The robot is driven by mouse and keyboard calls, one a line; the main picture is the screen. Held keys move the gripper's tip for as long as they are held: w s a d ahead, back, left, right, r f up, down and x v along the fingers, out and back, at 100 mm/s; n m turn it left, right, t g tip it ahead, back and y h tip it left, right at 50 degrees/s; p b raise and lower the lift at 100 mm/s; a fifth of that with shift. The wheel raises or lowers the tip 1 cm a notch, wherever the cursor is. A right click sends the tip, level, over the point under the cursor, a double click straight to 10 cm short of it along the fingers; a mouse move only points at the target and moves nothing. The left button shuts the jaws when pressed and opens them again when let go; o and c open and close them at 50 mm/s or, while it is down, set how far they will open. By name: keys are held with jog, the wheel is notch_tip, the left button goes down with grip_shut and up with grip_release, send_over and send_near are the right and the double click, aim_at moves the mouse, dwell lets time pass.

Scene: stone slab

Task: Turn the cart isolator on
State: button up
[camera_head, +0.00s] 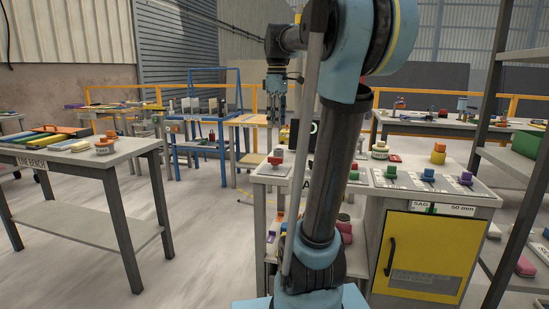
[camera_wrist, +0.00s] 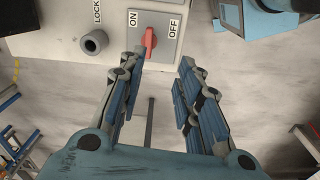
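The handle's long side runs roughly up and down in the picture. My gripper (camera_wrist: 160,63) is open and empty, with the handle showing just beyond the gap, nearer the left finger. I cannot tell contact.
A blue object (camera_wrist: 262,18) stands at upper right. In the head view, a bench with a yellow door (camera_head: 425,255) and a table (camera_head: 70,155) stand near; grey floor lies between.

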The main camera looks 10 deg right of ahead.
aim_at(275, 160)
jog(key=shift+n, duration=0.7)
jog(key=w+f, duration=0.1)
jog(key=f, duration=0.4)
jog(key=w+f, duration=0.1)
jog(key=f, duration=0.8)
jog(key=shift+w+f, duration=0.4)
jog(key=shift+c, duration=0.3)
grip_shut()
